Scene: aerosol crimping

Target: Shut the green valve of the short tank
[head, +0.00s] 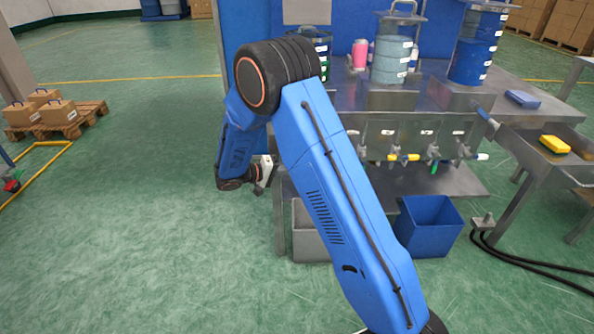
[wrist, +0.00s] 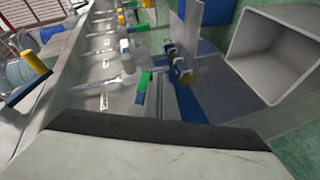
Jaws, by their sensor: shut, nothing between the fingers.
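A row of taps hangs under the bench's front edge in the head view. The green valve handle (head: 434,165) points roughly downward, right of a yellow one. A green handle (wrist: 145,82) also shows ahead in the wrist view; I cannot tell whether it is the same one. A grey-blue tank (head: 389,62) on the bench looks shorter than the blue tank (head: 474,50) to its right. My gripper (head: 264,175) is at the bench's left end, well left of the green valve, shut and empty. Its pale body fills the bottom of the wrist view.
The yellow handle (head: 403,157) lies sideways beside the green one. A blue bin (head: 429,225) and a grey bin (head: 308,240) stand below. My own arm covers part of the bench's left side.

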